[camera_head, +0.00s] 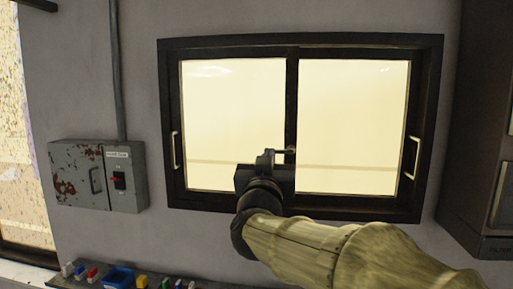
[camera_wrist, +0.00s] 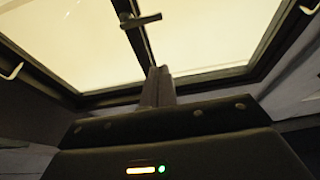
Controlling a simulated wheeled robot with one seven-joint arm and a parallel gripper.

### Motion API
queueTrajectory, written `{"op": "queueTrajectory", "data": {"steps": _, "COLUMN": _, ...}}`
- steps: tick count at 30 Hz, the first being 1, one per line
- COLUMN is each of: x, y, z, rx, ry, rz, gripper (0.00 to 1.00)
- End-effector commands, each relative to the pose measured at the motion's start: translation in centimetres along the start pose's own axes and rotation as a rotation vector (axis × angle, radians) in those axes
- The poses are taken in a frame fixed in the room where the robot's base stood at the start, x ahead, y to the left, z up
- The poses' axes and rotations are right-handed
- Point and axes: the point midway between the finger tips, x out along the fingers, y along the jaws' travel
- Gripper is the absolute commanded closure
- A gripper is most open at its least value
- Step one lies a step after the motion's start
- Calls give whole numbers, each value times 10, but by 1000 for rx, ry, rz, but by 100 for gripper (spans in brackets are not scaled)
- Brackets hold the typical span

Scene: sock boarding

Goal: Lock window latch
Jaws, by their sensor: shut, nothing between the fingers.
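The sliding window (camera_head: 300,44) has a dark frame and two bright panes. Its latch (camera_wrist: 141,20) is a small dark lever on the centre post, lying crosswise to the post in the wrist view. In the head view the latch (camera_head: 287,151) shows just right of my fingertips, partly hidden by my gripper. My gripper (camera_head: 266,156) is shut and empty in front of the lower centre post. In the wrist view my closed fingers (camera_wrist: 158,72) point toward the post, below the latch and apart from it in the picture. Whether they touch it cannot be told.
Pale pull handles sit at the window's left (camera_head: 176,151) and right (camera_head: 412,158) sides. A grey switch box (camera_head: 82,175) hangs on the left wall. A dark cabinet (camera_head: 475,130) stands at right. Small coloured items and a blue bin (camera_head: 118,277) line the bottom left.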

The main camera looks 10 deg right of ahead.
Motion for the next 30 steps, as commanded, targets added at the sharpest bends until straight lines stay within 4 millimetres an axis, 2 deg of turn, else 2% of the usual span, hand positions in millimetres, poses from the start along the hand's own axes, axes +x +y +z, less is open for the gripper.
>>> {"op": "queueTrajectory", "data": {"steps": 3, "x": 1, "y": 4, "z": -7, "rx": 2, "ry": 17, "rz": 21, "gripper": 100}}
{"op": "queueTrajectory", "data": {"steps": 11, "x": 1, "y": 3, "z": -7, "rx": 3, "ry": 16, "rz": 18, "gripper": 100}}
{"op": "queueTrajectory", "data": {"steps": 16, "x": 9, "y": 2, "z": -8, "rx": 1, "ry": 14, "rz": 18, "gripper": 100}}
{"op": "queueTrajectory", "data": {"steps": 30, "x": 82, "y": 4, "z": -10, "rx": -1, "ry": 13, "rz": 18, "gripper": 100}}
